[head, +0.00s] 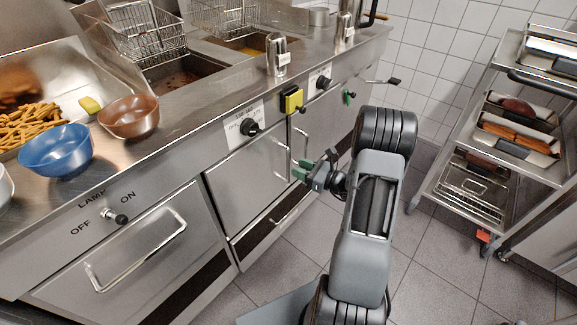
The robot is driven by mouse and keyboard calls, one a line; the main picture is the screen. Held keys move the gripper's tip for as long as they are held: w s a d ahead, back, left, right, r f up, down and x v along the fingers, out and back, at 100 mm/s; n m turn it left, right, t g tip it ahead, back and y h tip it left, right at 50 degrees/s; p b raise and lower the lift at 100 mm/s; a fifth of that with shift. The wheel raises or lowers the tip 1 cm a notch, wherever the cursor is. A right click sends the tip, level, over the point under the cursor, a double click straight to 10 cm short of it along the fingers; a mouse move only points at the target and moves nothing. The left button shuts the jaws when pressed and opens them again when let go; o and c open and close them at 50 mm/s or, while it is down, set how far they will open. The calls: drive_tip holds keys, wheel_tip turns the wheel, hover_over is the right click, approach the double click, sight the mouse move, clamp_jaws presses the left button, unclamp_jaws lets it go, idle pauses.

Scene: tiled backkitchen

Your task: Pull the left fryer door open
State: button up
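The left fryer door (240,184) is a steel panel below the counter front and looks shut. Its upright bar handle (288,150) is near its right edge. The right fryer door (325,127) is beside it and also looks shut, with its own bar handle (305,143) near its left edge. Contact cannot be made out.
A drawer with a long handle (140,252) is at the lower left. Knobs (250,127) and a yellow switch (291,99) line the counter front. Bowls (128,117), fries and fryer baskets (146,30) are above. A tray rack (507,125) stands right. Tiled floor (430,270) is free between.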

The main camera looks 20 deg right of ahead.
sight(289, 179)
drive_tip(key=shift+b+x, duration=0.35)
drive_tip(key=shift+x, duration=2.1)
drive_tip(key=shift+c, duration=0.5)
clamp_jaws()
